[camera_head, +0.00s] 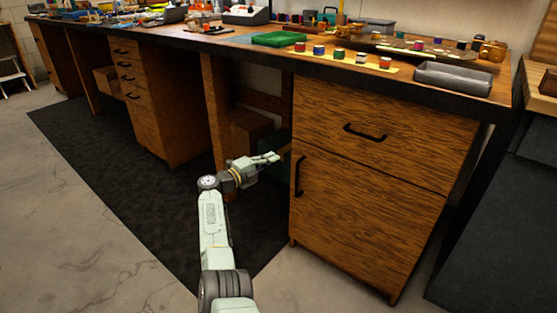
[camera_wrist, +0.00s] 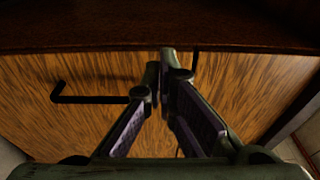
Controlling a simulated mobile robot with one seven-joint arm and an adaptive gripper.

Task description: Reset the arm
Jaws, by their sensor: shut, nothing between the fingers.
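My gripper (camera_head: 284,152) is at the end of my outstretched arm in the head view, in front of the workbench near the upper left edge of a wooden cabinet door (camera_head: 365,220). In the wrist view my gripper (camera_wrist: 165,58) has its fingertips together, with nothing between them. A wooden front with a black bar handle (camera_wrist: 90,99) lies beyond the fingers. I cannot tell whether the fingertips touch the wood.
The cabinet has a drawer with a black handle (camera_head: 365,133) and a door handle (camera_head: 299,176). Cardboard boxes (camera_head: 250,128) stand under the bench. Concrete floor (camera_head: 90,230) is clear at left.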

